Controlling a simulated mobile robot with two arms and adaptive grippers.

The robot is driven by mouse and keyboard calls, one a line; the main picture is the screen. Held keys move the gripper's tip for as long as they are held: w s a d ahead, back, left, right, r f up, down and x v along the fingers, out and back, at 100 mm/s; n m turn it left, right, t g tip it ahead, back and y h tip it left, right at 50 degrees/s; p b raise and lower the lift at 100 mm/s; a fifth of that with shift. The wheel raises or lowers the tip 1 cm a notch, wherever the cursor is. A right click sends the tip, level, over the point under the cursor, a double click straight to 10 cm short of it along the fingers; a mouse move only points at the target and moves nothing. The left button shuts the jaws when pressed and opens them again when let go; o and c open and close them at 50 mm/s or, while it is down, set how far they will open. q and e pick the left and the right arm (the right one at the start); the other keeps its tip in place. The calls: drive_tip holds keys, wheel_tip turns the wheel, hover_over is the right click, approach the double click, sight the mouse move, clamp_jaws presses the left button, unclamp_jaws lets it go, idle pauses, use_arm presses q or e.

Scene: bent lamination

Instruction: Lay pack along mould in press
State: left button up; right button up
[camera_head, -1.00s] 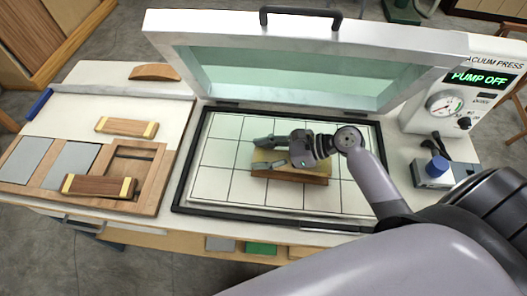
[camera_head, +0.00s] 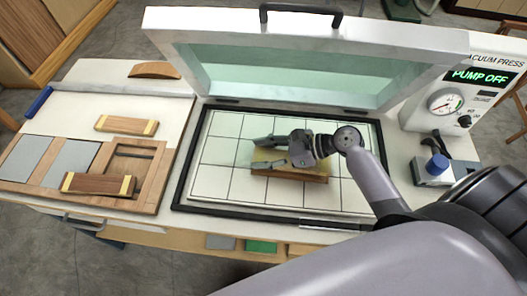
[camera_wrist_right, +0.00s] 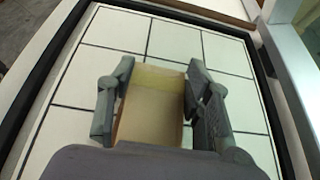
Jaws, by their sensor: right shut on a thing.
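My right gripper (camera_head: 268,152) is over the press bed (camera_head: 222,180), its fingers along both sides of a pale wooden pack with a yellow end. The pack (camera_wrist_right: 152,108) lies between the fingers in the right wrist view, with its yellow end (camera_wrist_right: 160,78) at the far side. Under it in the head view is the brown mould (camera_head: 290,175), lying lengthwise left to right on the gridded bed. The gripper hides much of the pack, so I cannot tell whether pack and mould touch all along. My left gripper is not in view.
The press lid (camera_head: 300,68) stands open behind the bed. A gauge box (camera_head: 462,95) reads PUMP OFF. At left are two yellow-ended wooden pieces (camera_head: 126,125), (camera_head: 98,185), a curved wooden piece (camera_head: 154,70) and a wooden tray (camera_head: 150,190) with grey plates.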

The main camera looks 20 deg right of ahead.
drive_tip(key=shift+f, duration=0.2)
drive_tip(key=o, duration=1.3)
drive_tip(key=v, duration=1.2)
drive_tip(key=shift+s, duration=0.1)
